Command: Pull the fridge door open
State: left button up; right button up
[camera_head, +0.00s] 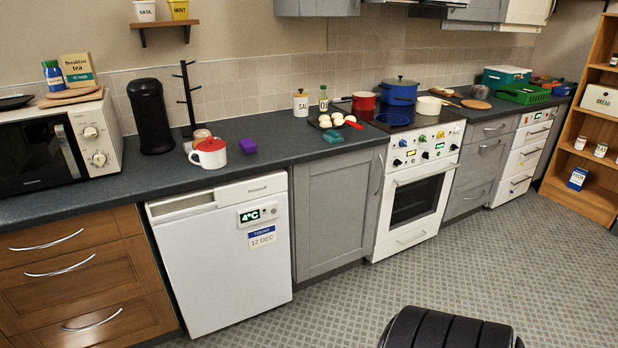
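The fridge (222,270) is the white under-counter unit left of centre, with a green-lit 4°C display (250,216) and a blue-and-white date label (262,237) on its front. Its door looks shut, flush with the cabinets beside it. A recessed strip (182,205) runs along the upper left of the front, below the worktop. Neither of my grippers shows in the head view, so their state and distance from the fridge are hidden.
Wooden drawers (75,285) stand left of the fridge, a grey cabinet (333,215) and a white oven (415,200) right of it. The worktop (270,160) holds a red-and-white mug (209,155) and other items.

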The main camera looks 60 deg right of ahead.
aim_at(226, 263)
jog(key=z, duration=1.5)
